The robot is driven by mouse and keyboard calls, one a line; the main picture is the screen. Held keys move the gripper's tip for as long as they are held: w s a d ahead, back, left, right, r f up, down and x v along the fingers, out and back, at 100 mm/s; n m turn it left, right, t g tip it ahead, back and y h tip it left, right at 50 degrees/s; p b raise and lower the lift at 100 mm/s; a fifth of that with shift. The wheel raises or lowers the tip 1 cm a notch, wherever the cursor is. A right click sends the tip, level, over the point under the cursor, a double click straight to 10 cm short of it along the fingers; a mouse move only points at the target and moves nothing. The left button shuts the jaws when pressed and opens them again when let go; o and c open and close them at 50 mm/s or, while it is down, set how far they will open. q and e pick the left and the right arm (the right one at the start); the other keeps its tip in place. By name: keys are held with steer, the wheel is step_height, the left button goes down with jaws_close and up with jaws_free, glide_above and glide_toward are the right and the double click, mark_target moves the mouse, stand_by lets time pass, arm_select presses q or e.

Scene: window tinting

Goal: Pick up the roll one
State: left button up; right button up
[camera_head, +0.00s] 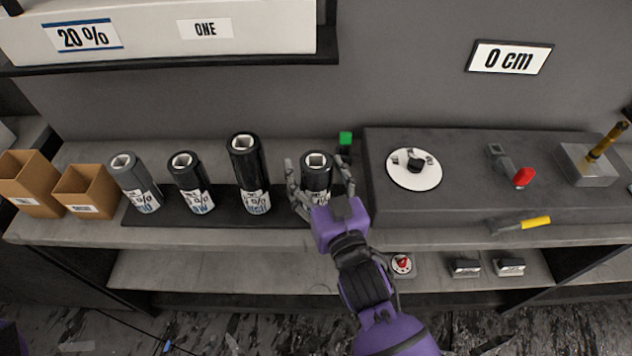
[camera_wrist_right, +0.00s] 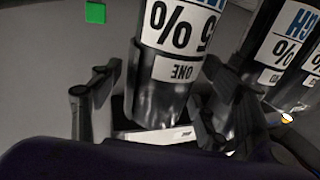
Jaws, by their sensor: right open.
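The roll marked ONE (camera_head: 317,172) is a dark upright cylinder with a white label, the rightmost of the standing rolls. In the right wrist view the same roll (camera_wrist_right: 165,85) fills the middle, its label reading a 5, a percent sign and ONE upside down. My right gripper (camera_head: 320,182) is open, with one finger on each side of this roll. In the wrist view, dark fingers (camera_wrist_right: 165,95) show left and right of it. Contact with the roll cannot be made out. My left gripper is out of view.
Several similar rolls (camera_head: 247,165) stand to the left on a dark mat (camera_head: 225,212), beyond them cardboard boxes (camera_head: 85,190). A raised grey block (camera_head: 450,195) with tools is close on the right. Signs (camera_head: 82,36) above read 20 % and ONE.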

steer(key=c, duration=1.4)
steer(key=shift+c, duration=0.6)
steer(key=shift+r, duration=0.1)
